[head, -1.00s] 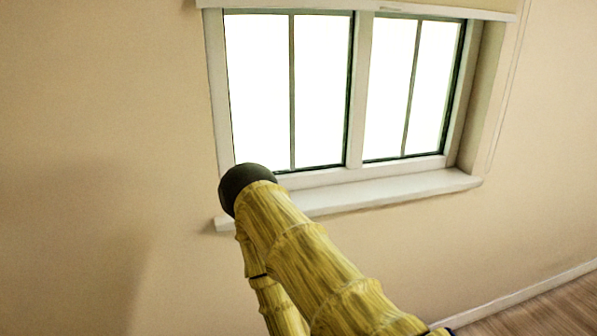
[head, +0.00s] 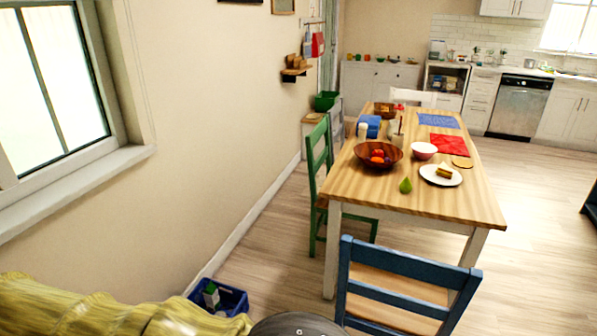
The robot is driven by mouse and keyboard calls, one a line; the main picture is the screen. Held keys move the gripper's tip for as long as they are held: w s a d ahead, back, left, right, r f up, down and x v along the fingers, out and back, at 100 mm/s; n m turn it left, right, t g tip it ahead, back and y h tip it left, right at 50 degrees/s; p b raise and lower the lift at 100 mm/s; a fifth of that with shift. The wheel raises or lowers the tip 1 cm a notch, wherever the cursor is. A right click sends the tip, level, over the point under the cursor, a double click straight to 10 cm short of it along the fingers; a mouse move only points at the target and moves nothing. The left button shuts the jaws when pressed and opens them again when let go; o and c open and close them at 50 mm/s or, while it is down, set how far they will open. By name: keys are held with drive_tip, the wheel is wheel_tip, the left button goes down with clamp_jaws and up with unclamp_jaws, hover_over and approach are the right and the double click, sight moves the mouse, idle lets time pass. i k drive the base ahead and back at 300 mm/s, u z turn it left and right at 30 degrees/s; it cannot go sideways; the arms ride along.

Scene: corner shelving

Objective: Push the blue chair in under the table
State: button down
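The blue chair (head: 408,275) stands at the near end of the wooden table (head: 345,186), low in the head view. Its blue backrest faces me and its wooden seat shows behind the slats, toward the table. The seat's far part is near the table's near edge; I cannot tell how far it reaches under. My yellow arm shows at the lower left, with a dark round part at the bottom edge. My gripper's fingers are not in view.
A green chair (head: 318,160) stands along the table's left side, near the wall. A blue crate (head: 231,298) with items sits on the floor left of the blue chair. The table holds a fruit bowl (head: 362,158), a plate (head: 430,176) and a pear. Floor to the right (head: 540,220) is clear.

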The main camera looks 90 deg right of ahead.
sight(405, 293)
drive_tip(key=z, duration=1.45)
drive_tip(key=i, duration=0.65)
drive_tip(key=z, duration=2.55)
